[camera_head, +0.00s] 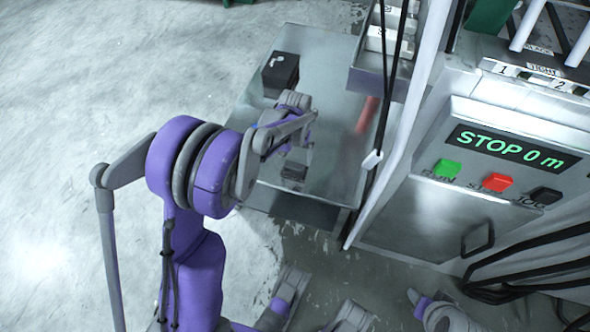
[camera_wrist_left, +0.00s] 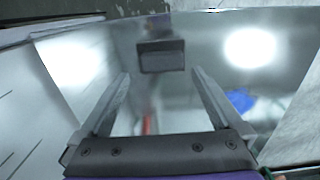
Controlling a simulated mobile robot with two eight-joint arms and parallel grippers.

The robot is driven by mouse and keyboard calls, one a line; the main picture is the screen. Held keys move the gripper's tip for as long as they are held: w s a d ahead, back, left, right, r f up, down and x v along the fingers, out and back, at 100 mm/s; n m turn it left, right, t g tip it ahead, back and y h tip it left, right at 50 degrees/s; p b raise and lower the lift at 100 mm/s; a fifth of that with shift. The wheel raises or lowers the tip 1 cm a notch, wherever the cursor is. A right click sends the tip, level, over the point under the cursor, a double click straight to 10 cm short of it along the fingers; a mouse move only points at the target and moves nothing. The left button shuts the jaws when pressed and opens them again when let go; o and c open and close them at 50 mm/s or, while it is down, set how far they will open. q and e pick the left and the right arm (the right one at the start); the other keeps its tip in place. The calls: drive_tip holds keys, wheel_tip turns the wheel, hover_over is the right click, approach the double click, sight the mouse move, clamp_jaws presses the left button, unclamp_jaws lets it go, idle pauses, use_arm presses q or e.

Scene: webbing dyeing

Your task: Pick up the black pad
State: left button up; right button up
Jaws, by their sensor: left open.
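A small dark block, which looks like the black pad (camera_head: 294,171), lies on the shiny metal table (camera_head: 330,185) near its front edge in the head view. A dark block (camera_wrist_left: 161,54) also shows in the left wrist view, beyond the fingertips and between their lines; I cannot tell for certain that it is the same one. My left gripper (camera_head: 308,128) is over the table, above the small block in the picture. In the left wrist view the gripper (camera_wrist_left: 160,80) is open, its fingers apart with nothing between them.
A larger black box (camera_head: 281,72) stands at the table's back left. A metal tray (camera_head: 370,82) and a white post (camera_head: 408,110) border the table on the right. A machine panel (camera_head: 515,150) reads "STOP 0 m". A blue patch (camera_wrist_left: 240,100) shows in the wrist view.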

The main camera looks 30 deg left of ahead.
sight(294, 165)
use_arm(q)
wheel_tip(294, 165, down, 5)
drive_tip(key=shift+w+a+f+b, duration=0.1)
drive_tip(key=shift+a+f+b, duration=0.05)
drive_tip(key=shift+b, duration=0.85)
drive_tip(key=c, duration=1.1)
wheel_tip(294, 165, up, 10)
drive_tip(key=p, duration=0.3)
drive_tip(key=shift+c, duration=0.3)
